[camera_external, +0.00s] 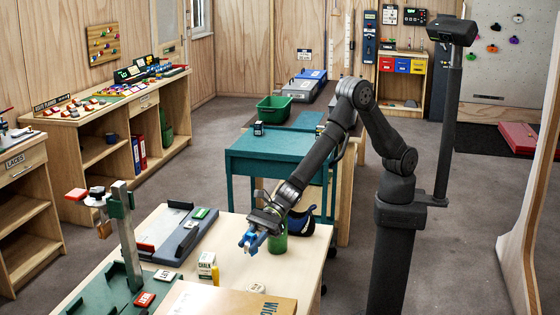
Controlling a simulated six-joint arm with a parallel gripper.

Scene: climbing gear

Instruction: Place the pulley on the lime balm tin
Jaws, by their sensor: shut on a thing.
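My gripper (254,233) is shut on a small blue piece, which looks like the pulley (249,240), and holds it above the wooden bench (232,244). A small flat green piece with a pale label (201,213), probably the lime balm tin, lies at the back of the bench by the grey tray, left of my gripper and apart from it. Its lettering is too small to read. A green cylinder (279,240) stands just right of and behind my gripper, partly hidden by my arm.
A grey tray (160,245) lies left on the bench. A chalk box (207,265), red tin (145,299), whitish tins (164,275) and a cardboard box (225,302) stand nearer.

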